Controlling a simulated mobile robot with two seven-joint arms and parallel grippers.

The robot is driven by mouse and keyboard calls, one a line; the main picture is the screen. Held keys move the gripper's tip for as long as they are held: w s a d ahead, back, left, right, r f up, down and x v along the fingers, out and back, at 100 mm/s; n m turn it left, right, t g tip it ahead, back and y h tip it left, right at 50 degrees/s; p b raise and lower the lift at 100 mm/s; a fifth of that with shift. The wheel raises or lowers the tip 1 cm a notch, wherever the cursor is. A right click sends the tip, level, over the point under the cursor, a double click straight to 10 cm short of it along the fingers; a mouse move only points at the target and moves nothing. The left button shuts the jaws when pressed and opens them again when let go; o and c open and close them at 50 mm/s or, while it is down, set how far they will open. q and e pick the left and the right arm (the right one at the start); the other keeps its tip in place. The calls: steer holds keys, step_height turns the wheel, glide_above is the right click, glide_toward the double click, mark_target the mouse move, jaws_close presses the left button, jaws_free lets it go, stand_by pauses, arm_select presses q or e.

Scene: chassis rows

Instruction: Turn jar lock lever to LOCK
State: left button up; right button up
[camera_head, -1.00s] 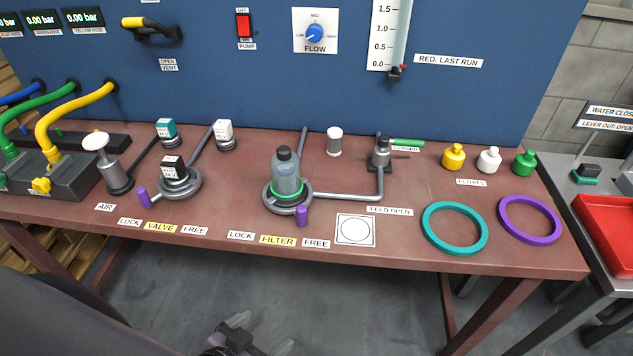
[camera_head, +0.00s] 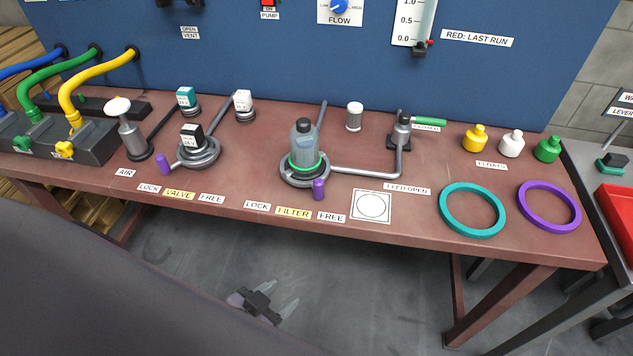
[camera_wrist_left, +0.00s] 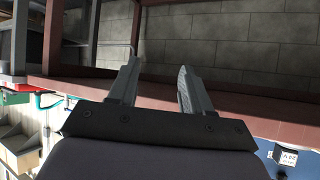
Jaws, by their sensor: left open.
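The filter jar (camera_head: 303,145) is a grey translucent bottle with a black cap and a green ring at its foot. It stands upright in a round grey base (camera_head: 304,176) on the bench. The purple lock lever (camera_head: 319,189) sticks out at the base's front right, near the FREE label (camera_head: 332,217); the LOCK label (camera_head: 257,205) lies left of the FILTER label (camera_head: 293,212). My left gripper (camera_head: 280,308) is low in front of the bench, below its front edge, apart from the lever. In the left wrist view its fingers (camera_wrist_left: 155,88) are spread and empty. The right gripper does not show.
A valve base (camera_head: 199,153) with its own purple lever (camera_head: 163,164) stands to the left. Teal (camera_head: 472,232) and purple (camera_head: 549,226) rings lie at the right. A pipe (camera_head: 365,171) runs right from the jar base. The bench's front edge (camera_head: 400,248) lies between gripper and jar.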

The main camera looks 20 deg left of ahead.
arm_select(q)
steer(key=w+d+r+m+t+h+b, duration=0.2)
steer(key=w+d+r+m+t+h, duration=0.55)
steer(key=w+r+m, duration=0.65)
steer(key=s+d+r+m+g+h+b, duration=0.1)
steer(key=d+r+m+g+h, duration=0.75)
steer(key=m, duration=0.75)
steer(key=m+g+y+b, duration=0.5)
steer(key=m+g+y, duration=0.9)
steer(key=m, duration=2)
glide_above(318, 180)
steer(key=f+t+y, duration=0.1)
steer(key=t+y, duration=0.1)
steer(key=f+t+y, duration=0.2)
steer(key=shift+d, duration=0.2)
steer(key=shift+a, duration=0.2)
step_height(318, 180, down, 7)
steer(key=shift+r, duration=0.1)
